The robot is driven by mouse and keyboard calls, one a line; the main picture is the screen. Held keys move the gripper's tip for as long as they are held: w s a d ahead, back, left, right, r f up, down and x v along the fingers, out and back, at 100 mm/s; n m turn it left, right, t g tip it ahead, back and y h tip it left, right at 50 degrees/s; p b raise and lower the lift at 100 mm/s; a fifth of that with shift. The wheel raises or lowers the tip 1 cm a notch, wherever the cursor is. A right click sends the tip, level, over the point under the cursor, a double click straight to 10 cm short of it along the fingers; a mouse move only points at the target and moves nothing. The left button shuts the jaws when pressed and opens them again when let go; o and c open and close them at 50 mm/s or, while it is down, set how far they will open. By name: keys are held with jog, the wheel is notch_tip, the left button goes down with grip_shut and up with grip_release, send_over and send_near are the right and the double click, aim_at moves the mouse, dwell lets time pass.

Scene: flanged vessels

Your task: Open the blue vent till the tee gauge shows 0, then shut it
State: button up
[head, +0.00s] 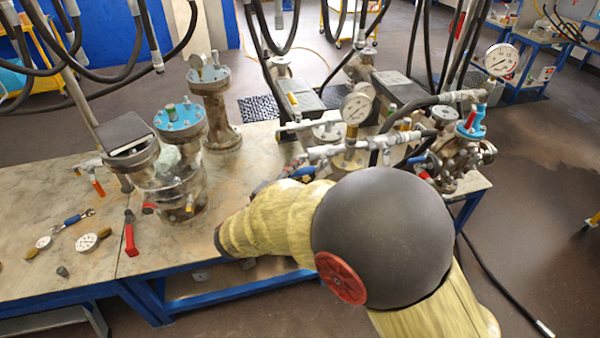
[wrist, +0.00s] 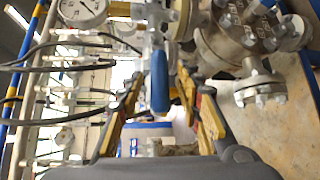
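In the wrist view a blue lever handle (wrist: 160,80), which looks like the vent's, hangs from a metal valve. My gripper (wrist: 160,92) is open, with one yellow-and-black finger on each side of it and gaps between. A white dial gauge (wrist: 82,8) is cut off at the top left there; its reading is not clear. In the head view a blue handle (head: 303,172) shows beside my arm, under the pipework. A dial gauge (head: 357,106) stands above that pipework and another gauge (head: 500,60) farther right; I cannot tell which is the tee gauge.
A flanged vessel (wrist: 235,45) is close on the right in the wrist view. Black hoses hang above.

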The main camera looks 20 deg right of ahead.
jog(key=shift+w+d+f, duration=0.1)
jog(key=shift+w+d, duration=0.25)
jog(key=shift+c, duration=0.2)
grip_shut()
dwell(0.6)
